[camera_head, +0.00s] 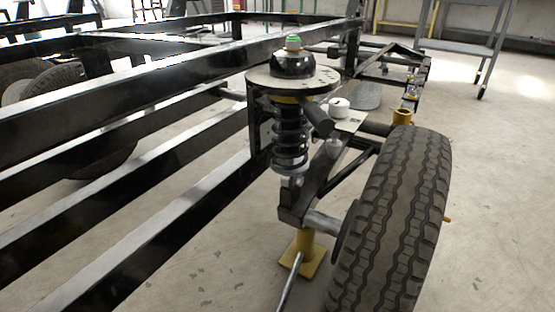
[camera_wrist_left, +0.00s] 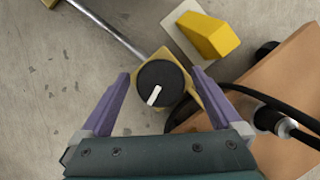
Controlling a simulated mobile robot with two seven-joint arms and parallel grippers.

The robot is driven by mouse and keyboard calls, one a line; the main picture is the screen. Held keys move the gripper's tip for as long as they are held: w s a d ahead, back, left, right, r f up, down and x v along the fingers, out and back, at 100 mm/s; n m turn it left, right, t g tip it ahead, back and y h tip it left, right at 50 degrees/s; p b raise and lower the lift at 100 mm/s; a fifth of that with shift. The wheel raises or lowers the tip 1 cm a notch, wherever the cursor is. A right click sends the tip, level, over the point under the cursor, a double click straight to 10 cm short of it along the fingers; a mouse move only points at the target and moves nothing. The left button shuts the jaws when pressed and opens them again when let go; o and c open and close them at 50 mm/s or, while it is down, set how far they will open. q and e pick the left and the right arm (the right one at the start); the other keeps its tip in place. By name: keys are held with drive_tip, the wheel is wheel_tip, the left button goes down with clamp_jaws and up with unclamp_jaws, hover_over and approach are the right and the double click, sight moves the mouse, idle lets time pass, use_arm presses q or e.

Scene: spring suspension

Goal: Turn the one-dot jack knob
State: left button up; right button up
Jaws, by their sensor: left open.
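In the left wrist view a round black knob (camera_wrist_left: 157,77) with one white bar mark sits over a yellow plate (camera_wrist_left: 190,99), at the end of a metal rod (camera_wrist_left: 112,33). My left gripper (camera_wrist_left: 161,72) is open, its two purple fingers on either side of the knob with a visible gap on each side. I cannot tell how high the fingers are relative to the knob. In the head view a yellow jack (camera_head: 304,258) with a rod stands on the floor under the suspension arm. Neither gripper shows in the head view.
A yellow block (camera_wrist_left: 208,36) on a pale plate lies just beyond the knob. A brown board (camera_wrist_left: 285,85) and black cable (camera_wrist_left: 240,90) are at right. The head view shows a tyre (camera_head: 393,215), a coil spring (camera_head: 290,130) and black frame rails (camera_head: 150,75) around the jack.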

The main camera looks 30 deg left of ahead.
use_arm(q)
drive_tip(key=c, duration=1.4)
drive_tip(key=shift+r+m+p, duration=0.15)
drive_tip(key=shift+m+p, duration=0.45)
drive_tip(key=shift+p, duration=0.2)
drive_tip(key=shift+m+g+h+p, duration=0.4)
drive_tip(key=shift+m, duration=0.2)
drive_tip(key=shift+m+g+h, duration=0.3)
drive_tip(key=shift+m, duration=0.9)
drive_tip(key=shift+f+m+g+b, duration=0.15)
drive_tip(key=shift+m+g, duration=0.25)
drive_tip(key=shift+m, duration=0.6)
drive_tip(key=shift+f+m+g+b, duration=0.15)
drive_tip(key=shift+m+g, duration=0.25)
drive_tip(key=shift+m, duration=0.6)
drive_tip(key=shift+r, duration=0.1)
